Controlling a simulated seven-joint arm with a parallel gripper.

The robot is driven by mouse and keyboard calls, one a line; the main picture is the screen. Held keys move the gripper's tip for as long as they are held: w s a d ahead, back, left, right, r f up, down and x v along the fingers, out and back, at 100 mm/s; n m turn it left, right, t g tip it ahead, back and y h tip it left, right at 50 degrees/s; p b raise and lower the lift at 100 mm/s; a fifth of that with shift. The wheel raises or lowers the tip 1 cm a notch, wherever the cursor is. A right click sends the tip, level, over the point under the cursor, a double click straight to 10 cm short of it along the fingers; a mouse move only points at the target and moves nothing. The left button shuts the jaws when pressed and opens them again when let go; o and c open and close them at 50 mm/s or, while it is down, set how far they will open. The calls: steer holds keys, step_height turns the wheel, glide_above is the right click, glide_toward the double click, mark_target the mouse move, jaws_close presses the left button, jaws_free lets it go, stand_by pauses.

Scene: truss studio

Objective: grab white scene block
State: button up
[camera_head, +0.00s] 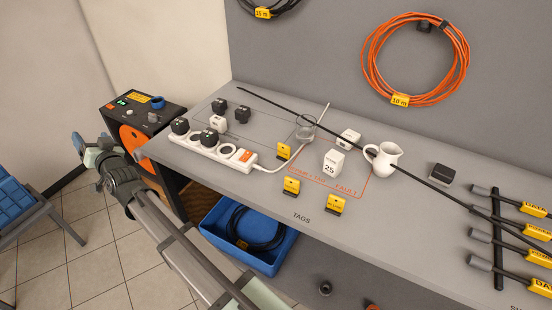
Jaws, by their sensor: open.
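A white block (333,162) marked "25" stands upright on the grey worktop, inside a thin orange outline marked with the word "FAULT". A smaller white block-like piece (348,138) with a dark mark lies just behind it. My gripper (90,146) is at the far end of my arm, at the left of the view, off the worktop's left end and well apart from the white block. It is small in the picture and appears open and empty; its fingers are hard to make out.
A glass (305,127), a power strip (213,148) with plugs and several yellow tags (291,186) are nearby. A blue bin (262,262) sits below the worktop.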

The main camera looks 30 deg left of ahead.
step_height(320, 180, up, 8)
steer(key=w+m, duration=0.2)
steer(key=w+d+f+n+h, duration=0.3)
steer(key=w+d+n+h, duration=0.15)
steer(key=w+d, duration=0.75)
steer(key=w+d+f+n+h, duration=0.3)
steer(key=w+d+h, duration=0.2)
steer(key=w+d, duration=0.75)
steer(key=n+g+h, duration=0.2)
steer(key=g+h, duration=0.3)
steer(key=h, duration=0.4)
glide_toward(333, 164)
steer(key=shift+w+a+r+m, duration=0.3)
steer(key=shift+w+r, duration=0.4)
steer(key=shift+r, duration=0.15)
steer(key=shift+d+f, duration=0.15)
steer(key=shift+f, duration=0.1)
step_height(333, 164, down, 8)
steer(key=shift+r, duration=0.1)
steer(key=shift+w+f, duration=0.2)
steer(key=shift+f, duration=2.5)
steer(key=c, duration=1.1)
